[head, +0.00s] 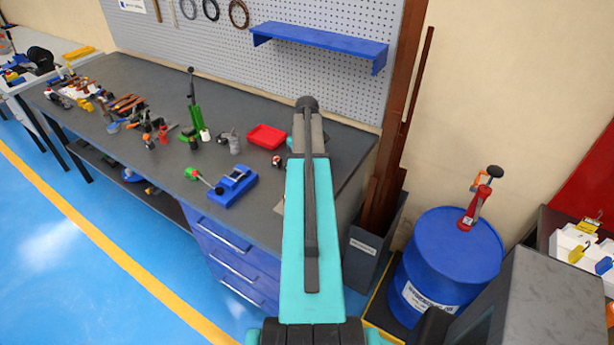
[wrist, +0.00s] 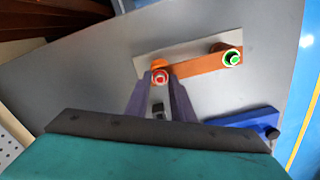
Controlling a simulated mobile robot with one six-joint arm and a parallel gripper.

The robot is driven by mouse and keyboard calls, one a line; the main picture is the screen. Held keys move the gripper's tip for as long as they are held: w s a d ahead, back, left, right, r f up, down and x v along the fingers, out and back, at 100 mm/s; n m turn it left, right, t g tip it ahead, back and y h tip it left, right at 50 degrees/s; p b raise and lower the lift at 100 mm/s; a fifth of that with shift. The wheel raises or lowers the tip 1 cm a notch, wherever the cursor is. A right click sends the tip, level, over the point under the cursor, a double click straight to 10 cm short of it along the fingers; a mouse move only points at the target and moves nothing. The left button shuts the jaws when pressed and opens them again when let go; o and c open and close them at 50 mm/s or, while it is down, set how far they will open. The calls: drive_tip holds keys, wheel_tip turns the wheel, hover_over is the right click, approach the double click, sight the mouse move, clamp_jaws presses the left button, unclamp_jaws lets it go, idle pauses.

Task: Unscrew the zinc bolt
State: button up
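In the wrist view, an orange bar (wrist: 200,65) lies across a light grey plate (wrist: 150,43). A round piece with a red ring and pale centre (wrist: 160,77) is at its left end. A similar piece with a green ring (wrist: 232,58) is at its right end. I cannot tell which of them is the zinc bolt. My gripper (wrist: 160,80) has its two dark purple fingers on either side of the red-ringed piece. Whether they touch it cannot be seen. In the head view my arm hides the gripper and this bar.
A blue vise-like tool (head: 233,186) stands near the bench's front edge. A red tray (head: 267,137) and several tools lie further back and left on the dark bench (head: 130,75). A blue shelf (head: 320,40) juts from the pegboard. A blue drum (head: 447,262) stands right of the bench.

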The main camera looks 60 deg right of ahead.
clamp_jaws()
drive_tip(key=n, duration=0.5)
drive_tip(key=shift+n, duration=0.3)
drive_tip(key=shift+n, duration=0.3)
idle(0.3)
drive_tip(key=n, duration=0.4)
drive_tip(key=shift+n, duration=0.7)
